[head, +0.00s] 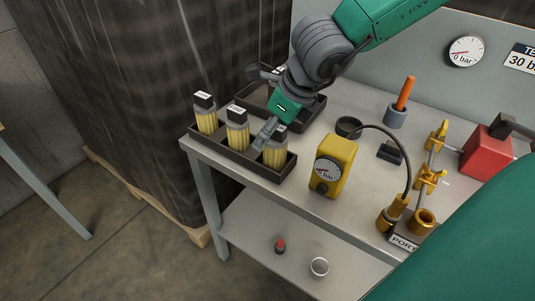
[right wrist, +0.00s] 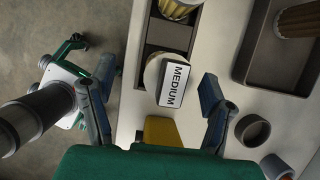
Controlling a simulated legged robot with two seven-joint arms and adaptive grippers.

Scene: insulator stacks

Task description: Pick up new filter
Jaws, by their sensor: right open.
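Three pale-yellow filters with black-and-white caps stand upright in the dark front tray (head: 228,155): a left filter (head: 206,114), a middle filter (head: 237,129) and a right filter (head: 275,150). The right one, labelled MEDIUM (right wrist: 174,85), lies between the spread fingers of my right gripper (right wrist: 158,88) in the right wrist view, with gaps on both sides. In the head view this gripper (head: 265,132) is over the tray at the right filter, partly covering it.
A yellow gauge box (head: 333,166) stands close right of the tray. A second dark tray (head: 313,112) lies behind, holding a ribbed filter (right wrist: 298,20). A cup (head: 349,127), a hose and brass fittings (head: 425,222) stand further right.

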